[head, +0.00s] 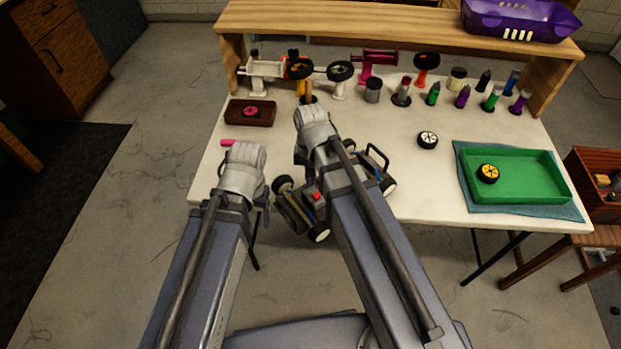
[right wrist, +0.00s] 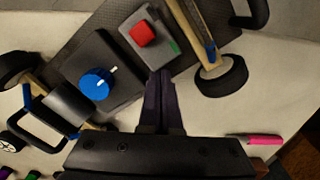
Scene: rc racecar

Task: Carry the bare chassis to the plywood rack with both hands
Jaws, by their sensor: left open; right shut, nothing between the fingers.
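The bare chassis (head: 293,212) lies at the table's front edge, with black wheels, a red button and wooden-coloured strips; my right arm covers its middle. In the right wrist view the dark chassis plate (right wrist: 192,72) carries a blue knob and a red button. My right gripper (right wrist: 158,78) is shut and empty, its tips over the plate between the two control boxes; contact is unclear. My left gripper (head: 264,196) is open just left of the chassis, mostly hidden by its wrist. The wooden riser (head: 400,27) along the table's back looks like the plywood rack.
A green tray (head: 540,200) with a yellow wheel sits on a blue mat at right. A loose wheel (head: 427,140) lies mid-table. Several bottles (head: 433,94) and a white stand with wheels line the back. A brown tray (head: 237,113) and pink marker (head: 227,142) lie left. A purple basket (head: 520,18) tops the riser.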

